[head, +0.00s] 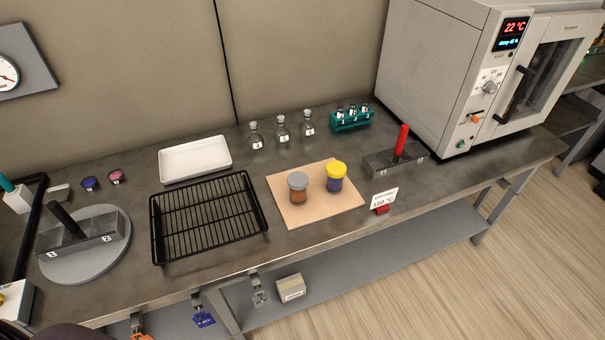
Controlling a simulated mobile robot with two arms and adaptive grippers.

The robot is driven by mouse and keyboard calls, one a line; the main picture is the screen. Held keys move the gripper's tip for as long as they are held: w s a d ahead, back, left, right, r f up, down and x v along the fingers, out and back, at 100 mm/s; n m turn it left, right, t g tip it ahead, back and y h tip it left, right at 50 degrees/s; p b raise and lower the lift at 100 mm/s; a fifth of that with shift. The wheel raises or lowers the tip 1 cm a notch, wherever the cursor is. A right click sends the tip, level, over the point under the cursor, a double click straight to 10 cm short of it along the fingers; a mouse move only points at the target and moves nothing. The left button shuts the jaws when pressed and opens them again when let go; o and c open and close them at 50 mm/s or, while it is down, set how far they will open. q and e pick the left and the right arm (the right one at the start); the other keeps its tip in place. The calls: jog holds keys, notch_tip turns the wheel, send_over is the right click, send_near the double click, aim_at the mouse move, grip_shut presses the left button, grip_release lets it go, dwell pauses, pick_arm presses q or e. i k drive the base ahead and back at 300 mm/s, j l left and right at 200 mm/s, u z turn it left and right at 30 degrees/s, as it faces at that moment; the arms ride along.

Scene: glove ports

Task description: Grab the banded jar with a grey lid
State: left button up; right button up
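A jar with a grey lid (298,188) stands upright on a tan square board (317,213) on the bench. Its body is orange-brown, and the details of any band are too small to make out. A second jar with a yellow lid (336,178) and a purple-blue body stands to its right on the same board, with a gap between them. Neither of my grippers is in the head view, and nothing touches the jars.
A black wire rack (208,217) lies left of the board, with a white tray (195,159) behind it. Small flasks (282,128) and a teal tube rack (351,119) stand behind. A grey block with a red handle (396,158) and a sign (384,198) are to the right, before an oven (440,75).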

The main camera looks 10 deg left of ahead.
aim_at(297, 198)
jog(key=l+u, duration=0.35)
jog(key=l, duration=0.3)
jog(key=l+u, duration=0.3)
jog(key=l, duration=0.4)
